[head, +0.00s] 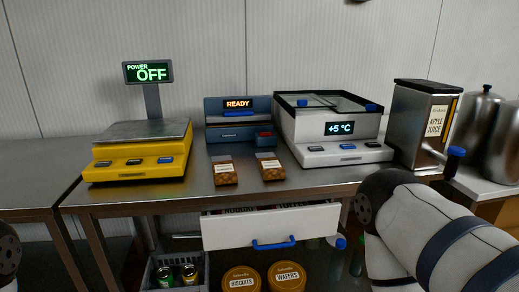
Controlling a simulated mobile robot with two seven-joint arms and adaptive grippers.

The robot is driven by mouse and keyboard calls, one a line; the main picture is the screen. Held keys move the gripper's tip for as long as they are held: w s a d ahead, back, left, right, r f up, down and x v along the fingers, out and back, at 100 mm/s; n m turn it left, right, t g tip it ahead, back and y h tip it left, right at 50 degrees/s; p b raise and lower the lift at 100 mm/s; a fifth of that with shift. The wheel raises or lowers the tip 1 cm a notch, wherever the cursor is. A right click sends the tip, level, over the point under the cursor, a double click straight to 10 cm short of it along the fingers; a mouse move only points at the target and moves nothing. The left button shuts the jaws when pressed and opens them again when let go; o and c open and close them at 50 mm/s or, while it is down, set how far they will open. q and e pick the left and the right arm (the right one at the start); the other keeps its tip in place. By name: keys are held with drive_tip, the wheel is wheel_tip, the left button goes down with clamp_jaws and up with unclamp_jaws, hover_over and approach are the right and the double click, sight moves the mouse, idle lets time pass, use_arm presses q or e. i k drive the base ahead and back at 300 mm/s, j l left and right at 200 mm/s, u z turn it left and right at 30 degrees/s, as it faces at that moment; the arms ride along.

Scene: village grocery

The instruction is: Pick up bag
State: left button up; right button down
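Two small brown bags with white labels stand on the steel table, the left bag (224,171) in front of the dark blue READY machine and the right bag (269,167) just beside it, a small gap between them. An open white drawer (270,228) with a blue handle hangs under the table edge; the tops of packed items show inside, mostly hidden. My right arm comes in at the lower right, with its gripper out of sight. Only a small part of my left arm shows at the left edge, and its gripper is out of view.
A yellow scale (138,160) reading OFF stands left, a white chilled unit (335,140) right of the bags, an apple juice dispenser (420,125) farther right. Below are a crate of cans (177,262) and two round tins, biscuits (241,281) and wafers (286,279). The table's front strip is clear.

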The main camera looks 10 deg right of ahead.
sight(271, 168)
drive_tip(key=i+l, duration=0.2)
drive_tip(key=i, duration=0.2)
drive_tip(key=i+l, duration=0.15)
drive_tip(key=i, duration=0.25)
drive_tip(key=i+l+z, duration=0.1)
drive_tip(key=i, duration=0.3)
drive_tip(key=l, duration=0.1)
